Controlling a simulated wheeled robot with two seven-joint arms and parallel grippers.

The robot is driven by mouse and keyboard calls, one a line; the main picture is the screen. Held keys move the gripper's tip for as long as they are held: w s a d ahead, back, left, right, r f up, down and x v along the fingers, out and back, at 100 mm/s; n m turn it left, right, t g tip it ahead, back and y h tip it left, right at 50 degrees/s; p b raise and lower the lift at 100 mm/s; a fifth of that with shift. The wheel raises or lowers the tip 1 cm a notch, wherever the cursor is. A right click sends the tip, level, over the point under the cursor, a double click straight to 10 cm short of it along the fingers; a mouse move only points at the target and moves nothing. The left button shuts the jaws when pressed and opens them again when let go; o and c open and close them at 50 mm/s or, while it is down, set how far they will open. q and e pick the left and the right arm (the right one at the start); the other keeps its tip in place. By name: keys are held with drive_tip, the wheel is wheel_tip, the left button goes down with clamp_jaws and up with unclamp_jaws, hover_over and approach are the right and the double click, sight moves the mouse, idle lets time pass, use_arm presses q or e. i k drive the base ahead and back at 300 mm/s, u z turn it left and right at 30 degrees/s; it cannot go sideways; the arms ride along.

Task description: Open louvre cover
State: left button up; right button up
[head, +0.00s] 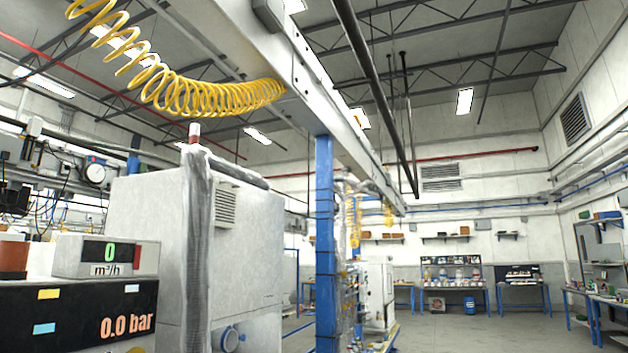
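Several louvred panels show in the head view. One louvre (226,205) is on the side of the large grey cabinet (262,240) left of centre, and its slats look flat against the cabinet. A louvred wall vent (441,178) is high on the back wall, and another dark louvre (575,118) is high on the right wall. I cannot tell which of them is the louvre cover of the task. Neither of my grippers is in view.
A blue post (325,245) stands right of the cabinet. A black panel reading 0.0 bar (80,315) is close at lower left. A yellow coiled hose (200,97) hangs overhead. Workbenches (525,286) line the back wall. The floor (470,330) at right is open.

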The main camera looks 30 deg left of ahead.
sight(222, 195)
drive_tip(key=i, duration=0.75)
drive_tip(key=u, duration=1.05)
drive_tip(key=i, duration=1.35)
drive_tip(key=u, duration=1.3)
